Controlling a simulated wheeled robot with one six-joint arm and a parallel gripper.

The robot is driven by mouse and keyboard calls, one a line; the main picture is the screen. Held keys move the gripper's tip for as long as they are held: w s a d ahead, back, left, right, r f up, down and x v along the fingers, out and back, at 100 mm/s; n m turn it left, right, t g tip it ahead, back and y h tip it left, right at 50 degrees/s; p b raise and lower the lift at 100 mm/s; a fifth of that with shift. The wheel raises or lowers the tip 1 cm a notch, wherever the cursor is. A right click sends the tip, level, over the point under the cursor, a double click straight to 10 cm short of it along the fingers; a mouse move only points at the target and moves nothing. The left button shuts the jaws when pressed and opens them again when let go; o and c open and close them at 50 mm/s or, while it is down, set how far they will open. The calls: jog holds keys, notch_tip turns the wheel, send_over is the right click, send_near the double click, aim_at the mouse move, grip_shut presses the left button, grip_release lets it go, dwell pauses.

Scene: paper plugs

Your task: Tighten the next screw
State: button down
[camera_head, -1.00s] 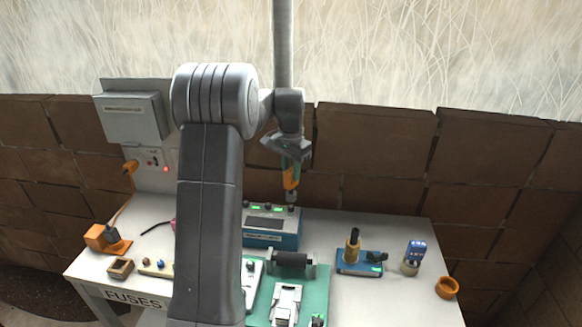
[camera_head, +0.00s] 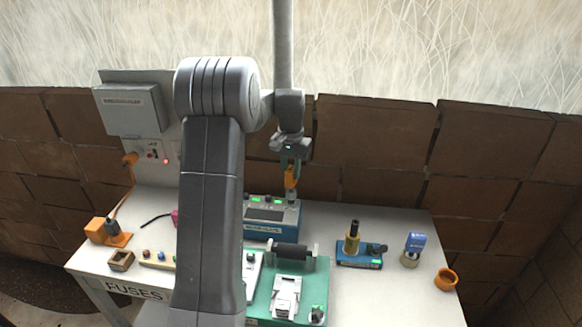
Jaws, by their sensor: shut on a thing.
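My gripper (camera_head: 291,160) is shut on an orange tool (camera_head: 291,182), which looks like a screwdriver. It holds the tool about upright, with the tip down at the blue box's back right. The blue box (camera_head: 285,236) has a dark panel and green lights on top. I cannot tell whether the tip touches the box or stands above or behind it. No screw can be made out clearly at this size. My arm hides the part of the table left of the box.
A green mat (camera_head: 262,303) with a black roller (camera_head: 291,252) and a white device (camera_head: 286,297) lies in front. At right stand a blue base with a yellow post (camera_head: 352,238), a blue-topped stamp-like item (camera_head: 414,245) and an orange ring (camera_head: 446,279). An orange holder (camera_head: 104,232) is at left.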

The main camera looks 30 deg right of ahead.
jog(key=n+p, duration=0.1)
jog(key=n, duration=0.4)
jog(key=shift+n, duration=0.3)
jog(key=n+p, duration=0.1)
jog(key=n, duration=0.8)
jog(key=shift+n+p, duration=0.35)
jog(key=shift+n, duration=0.05)
jog(key=n, duration=0.5)
jog(key=shift+f+b, duration=0.6)
jog(key=shift+f, duration=0.5)
